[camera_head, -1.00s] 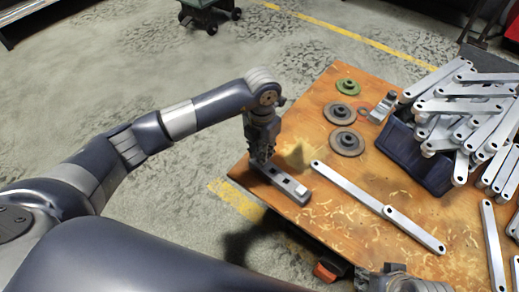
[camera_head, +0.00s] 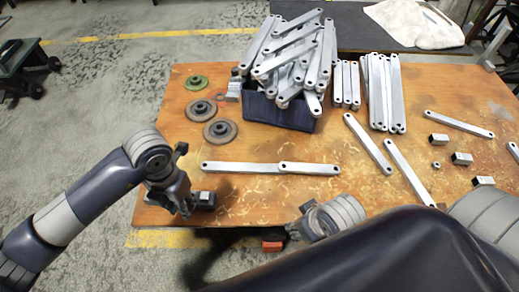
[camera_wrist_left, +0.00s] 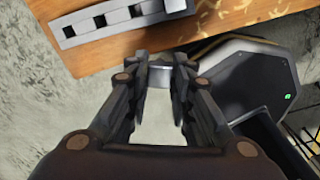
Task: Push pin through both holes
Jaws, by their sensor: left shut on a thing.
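Two flat galvanized brackets, a left one (camera_head: 235,167) and a right one (camera_head: 312,168), lie end over end in a line on the table in the head view. Whether their overlapping holes line up is too small to tell. My left gripper (camera_head: 183,208) is at the table's front left edge. In the left wrist view its fingers (camera_wrist_left: 160,72) are shut on a small silvery piece (camera_wrist_left: 160,77), perhaps the pin. A grey bar with square holes (camera_wrist_left: 110,20) lies beyond the fingers. My right gripper (camera_head: 302,222) is near the front edge, its fingers unclear.
A dark blue bin (camera_head: 278,113) heaped with brackets stands at the back. Round discs (camera_head: 220,131) lie at left. More brackets (camera_head: 368,144) and small metal blocks (camera_head: 461,158) lie at right. Table (camera_head: 270,205) is clear in front of the bracket pair.

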